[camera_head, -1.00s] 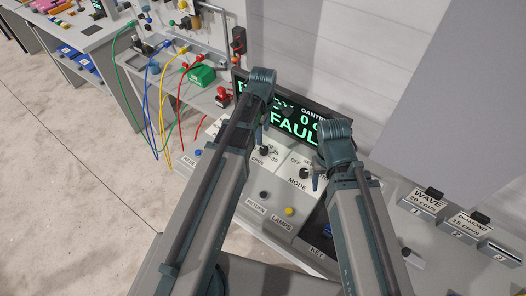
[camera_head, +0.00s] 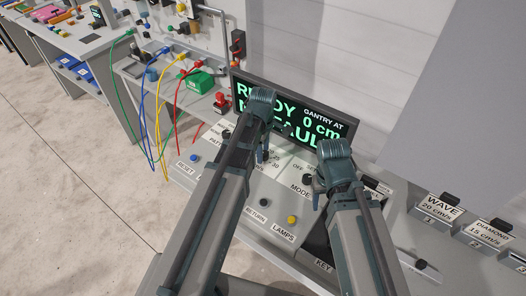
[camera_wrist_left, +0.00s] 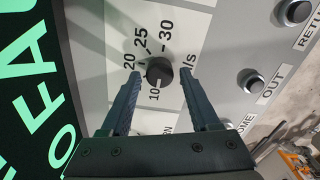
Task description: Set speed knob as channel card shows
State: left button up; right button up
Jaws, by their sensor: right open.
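In the left wrist view the dark round speed knob (camera_wrist_left: 159,71) sits on a dial marked 10, 20, 25 and 30, with a pale mark on its side toward 10. My left gripper (camera_wrist_left: 159,76) is open, with one finger on each side of the knob and gaps visible. In the head view my left gripper (camera_head: 262,154) hides the knob. My right gripper (camera_head: 318,188) is open near the mode knob (camera_head: 308,180). Channel cards read WAVE 20 cm/s (camera_head: 437,208) above slot 1 and DIAMOND 15 cm/s (camera_head: 486,233) above slot 2. A third is cut off at right.
The display (camera_head: 335,126) shows green READY, a partly hidden fault line and gantry at 0 cm. A blue reset button (camera_head: 194,158) and yellow lamps button (camera_head: 292,219) are on the console. A bench with cables and a green box (camera_head: 196,82) stands at back left.

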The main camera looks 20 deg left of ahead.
pick_arm(q)
grip_shut()
